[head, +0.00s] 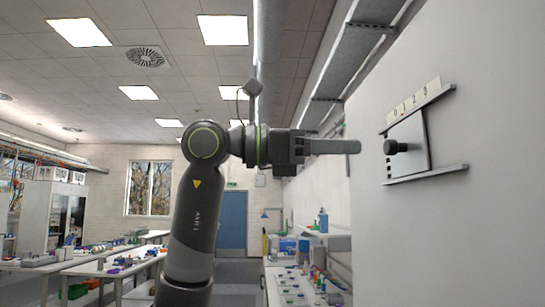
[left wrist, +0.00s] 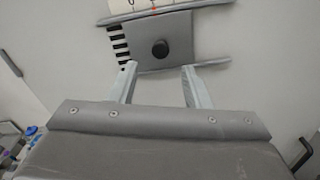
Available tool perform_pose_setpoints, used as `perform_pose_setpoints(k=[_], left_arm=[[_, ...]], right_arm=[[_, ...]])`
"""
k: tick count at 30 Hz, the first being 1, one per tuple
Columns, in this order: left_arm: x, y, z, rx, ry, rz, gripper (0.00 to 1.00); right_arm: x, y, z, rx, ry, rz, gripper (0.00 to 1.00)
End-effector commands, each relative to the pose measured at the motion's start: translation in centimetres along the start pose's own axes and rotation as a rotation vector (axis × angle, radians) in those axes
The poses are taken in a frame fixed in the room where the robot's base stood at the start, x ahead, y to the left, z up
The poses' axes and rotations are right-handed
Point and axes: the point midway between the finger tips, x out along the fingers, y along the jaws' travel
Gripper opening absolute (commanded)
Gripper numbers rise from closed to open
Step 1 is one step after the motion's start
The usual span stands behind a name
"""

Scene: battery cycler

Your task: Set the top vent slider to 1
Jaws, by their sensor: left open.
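The vent slider is a grey plate (head: 417,136) with a round black knob (head: 396,147), set between two rails on the pale wall panel at the right of the head view. A white scale strip (head: 428,93) with 0 to 3 runs above it. A small red mark shows under the low numbers; its exact reading is unclear. My left gripper (head: 357,147) is open and empty, pointing at the knob, with a gap left of it. In the left wrist view, the knob (left wrist: 160,49) appears just beyond and between the open fingertips (left wrist: 159,68). My right gripper is not visible.
Dark vent slots (left wrist: 119,42) show at the plate's left edge. The lower rail (head: 430,174) and upper rail (head: 420,106) stand out from the wall. A metal shelf or tray (head: 345,55) runs above. Benches with small items (head: 300,285) stand farther back.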

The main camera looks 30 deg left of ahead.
Motion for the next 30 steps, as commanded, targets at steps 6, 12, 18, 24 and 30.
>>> perform_pose_setpoints(k=[6, 12, 18, 24, 30], left_arm=[[-5.2, 0.0, -0.2, 0.0, -0.001, 0.005, 0.44], [-8.5, 0.0, -0.1, 0.0, 0.001, 0.002, 0.44], [-9.8, 0.0, 0.0, -0.001, 0.0, -0.001, 0.44], [-9.9, -0.1, 0.0, 0.0, 0.0, -0.001, 0.44], [-9.9, -0.1, 0.0, 0.0, 0.0, -0.001, 0.44]], right_arm=[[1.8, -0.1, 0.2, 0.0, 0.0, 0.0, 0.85], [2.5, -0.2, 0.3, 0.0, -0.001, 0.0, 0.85], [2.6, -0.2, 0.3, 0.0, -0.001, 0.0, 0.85], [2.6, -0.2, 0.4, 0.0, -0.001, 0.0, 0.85], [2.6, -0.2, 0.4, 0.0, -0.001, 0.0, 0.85]])
